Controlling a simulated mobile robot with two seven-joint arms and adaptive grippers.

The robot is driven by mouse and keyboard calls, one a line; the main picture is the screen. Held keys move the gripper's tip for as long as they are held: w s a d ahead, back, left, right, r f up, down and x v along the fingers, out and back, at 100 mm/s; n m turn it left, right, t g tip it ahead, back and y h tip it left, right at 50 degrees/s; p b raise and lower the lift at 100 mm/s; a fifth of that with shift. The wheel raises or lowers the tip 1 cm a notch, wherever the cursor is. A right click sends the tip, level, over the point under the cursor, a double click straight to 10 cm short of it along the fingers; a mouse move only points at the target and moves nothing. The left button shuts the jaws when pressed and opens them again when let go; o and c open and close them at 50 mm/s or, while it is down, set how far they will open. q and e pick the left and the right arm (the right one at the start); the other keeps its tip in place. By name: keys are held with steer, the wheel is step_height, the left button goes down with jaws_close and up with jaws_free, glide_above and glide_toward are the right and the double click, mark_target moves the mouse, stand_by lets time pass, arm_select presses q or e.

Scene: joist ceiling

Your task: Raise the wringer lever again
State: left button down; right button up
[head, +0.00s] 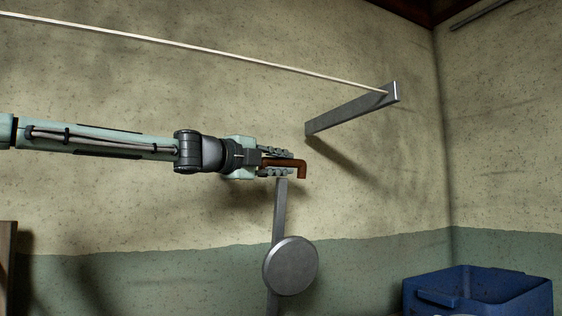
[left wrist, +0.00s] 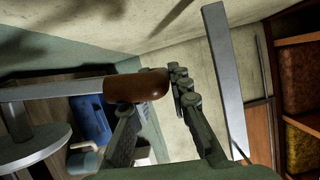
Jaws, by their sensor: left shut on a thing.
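The wringer lever stands nearly upright in the head view: a grey bar (head: 280,208) rises from behind a round grey disc (head: 291,265). A brown handle (head: 302,169) is at its top. My right gripper is not in view.
A grey wall bracket (head: 350,111) juts out above and right of the gripper, with a pale line (head: 200,49) running to it from the left. A blue tub (head: 478,292) stands at lower right. The left wrist view shows wooden shelving (left wrist: 298,42) at right.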

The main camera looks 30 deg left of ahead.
arm_select(q)
steer(key=shift+a+r, duration=0.45)
steer(key=shift+r, duration=0.1)
steer(key=c, duration=1.4)
jaws_free()
steer(key=shift+w+d+f, duration=0.1)
steer(key=shift+w, duration=0.2)
steer(key=shift+f, duration=0.3)
steer(key=v, duration=1.2)
steer(key=shift+s+d, duration=0.15)
steer(key=shift+d, duration=0.2)
steer(key=shift+d, duration=0.1)
